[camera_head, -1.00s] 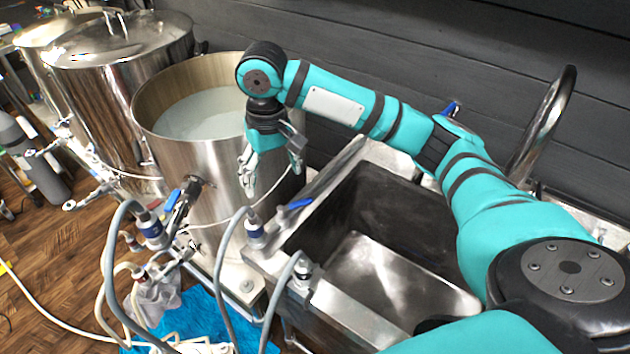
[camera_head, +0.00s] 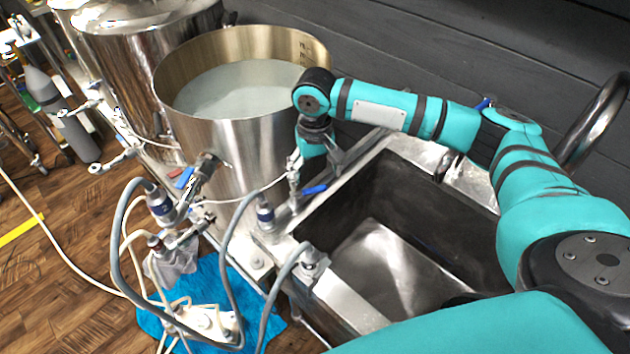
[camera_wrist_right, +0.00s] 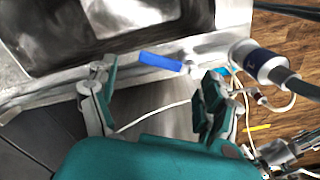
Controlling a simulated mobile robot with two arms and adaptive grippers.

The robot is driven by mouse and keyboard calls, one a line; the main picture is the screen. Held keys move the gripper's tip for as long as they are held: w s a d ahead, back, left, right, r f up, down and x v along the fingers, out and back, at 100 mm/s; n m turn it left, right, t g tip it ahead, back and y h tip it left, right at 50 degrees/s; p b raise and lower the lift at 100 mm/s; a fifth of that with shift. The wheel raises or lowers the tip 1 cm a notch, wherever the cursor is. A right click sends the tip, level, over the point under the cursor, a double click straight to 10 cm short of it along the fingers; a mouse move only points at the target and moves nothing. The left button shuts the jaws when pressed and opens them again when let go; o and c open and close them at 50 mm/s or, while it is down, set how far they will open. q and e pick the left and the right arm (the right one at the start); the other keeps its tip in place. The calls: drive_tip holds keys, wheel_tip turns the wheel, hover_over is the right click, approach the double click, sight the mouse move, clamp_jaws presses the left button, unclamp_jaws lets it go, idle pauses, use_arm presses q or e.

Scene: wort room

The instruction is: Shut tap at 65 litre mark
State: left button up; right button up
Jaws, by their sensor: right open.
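The open steel kettle (camera_head: 240,140) holds pale liquid (camera_head: 240,88). Graduation marks show on its inner wall at the right, too small to read. A tap with a blue lever (camera_head: 314,189) stands at the sink's near left edge, and the lever points towards the sink. My right gripper (camera_head: 314,165) is open and empty just above this lever. In the right wrist view, the blue lever (camera_wrist_right: 160,61) lies just beyond the gap between the open fingers (camera_wrist_right: 156,82), apparently not gripped. My left gripper is not in view.
The dark sink (camera_head: 400,215) is right of the tap. Another blue-handled valve (camera_head: 185,177) sits at the kettle's outlet. Grey hoses (camera_head: 229,235) and a pump on a blue cloth (camera_head: 212,290) are in front. A second steel vessel (camera_head: 150,60) stands behind left.

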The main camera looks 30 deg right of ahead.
sight(315, 189)
drive_tip(key=shift+f, duration=2)
clamp_jaws()
